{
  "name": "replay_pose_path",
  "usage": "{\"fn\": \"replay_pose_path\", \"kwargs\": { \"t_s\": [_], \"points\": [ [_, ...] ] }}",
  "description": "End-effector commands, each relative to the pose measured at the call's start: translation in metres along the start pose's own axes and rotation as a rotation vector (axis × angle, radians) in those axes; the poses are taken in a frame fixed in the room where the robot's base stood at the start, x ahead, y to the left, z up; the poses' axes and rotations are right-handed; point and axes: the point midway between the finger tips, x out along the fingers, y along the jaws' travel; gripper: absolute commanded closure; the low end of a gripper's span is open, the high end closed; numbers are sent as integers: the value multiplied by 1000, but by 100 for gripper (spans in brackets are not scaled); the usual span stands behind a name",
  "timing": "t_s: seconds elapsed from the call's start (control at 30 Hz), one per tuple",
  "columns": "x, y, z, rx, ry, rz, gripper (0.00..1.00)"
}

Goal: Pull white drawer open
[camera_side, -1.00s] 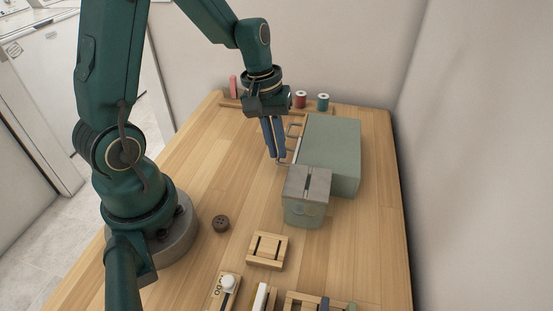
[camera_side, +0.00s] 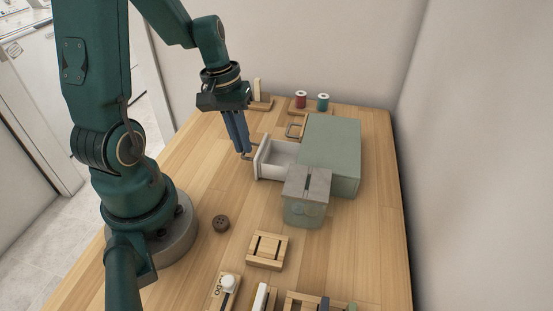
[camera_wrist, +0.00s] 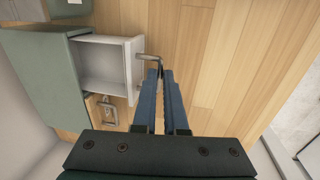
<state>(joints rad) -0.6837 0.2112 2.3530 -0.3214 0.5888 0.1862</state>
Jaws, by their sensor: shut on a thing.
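The white drawer (camera_side: 279,160) stands pulled out from the left side of the green cabinet (camera_side: 334,150). Its inside looks empty. In the wrist view the white drawer (camera_wrist: 103,62) extends from the green cabinet (camera_wrist: 42,75), with a metal handle (camera_wrist: 152,57) on its front. My gripper (camera_side: 244,154) is at the drawer front with its blue fingers pointing down, shut on the handle. In the wrist view my gripper's fingertips (camera_wrist: 160,74) meet at the handle's end. A second metal handle (camera_side: 294,130) shows on the cabinet behind the open drawer, on a wooden front (camera_wrist: 100,110).
A grey-topped green box with a slot (camera_side: 307,194) stands just in front of the cabinet. A dark round button (camera_side: 221,223) and a wooden slotted block (camera_side: 267,250) lie nearer. Red (camera_side: 300,99) and teal (camera_side: 323,102) spools stand behind. The table left of the drawer is clear.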

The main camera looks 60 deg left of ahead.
Motion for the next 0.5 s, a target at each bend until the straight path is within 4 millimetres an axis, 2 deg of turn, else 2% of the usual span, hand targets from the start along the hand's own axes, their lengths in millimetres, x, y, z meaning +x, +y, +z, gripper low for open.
{"fn": "replay_pose_path", "kwargs": {
  "t_s": [0.37, 0.4, 0.43, 0.5],
  "points": [
    [-1, -3, -2, 1, 8, 0, 100],
    [-1, -3, -2, 1, 8, 0, 75],
    [-1, -3, -2, 1, 8, 0, 64],
    [-1, -3, -1, 1, 6, 0, 60]
  ]
}}
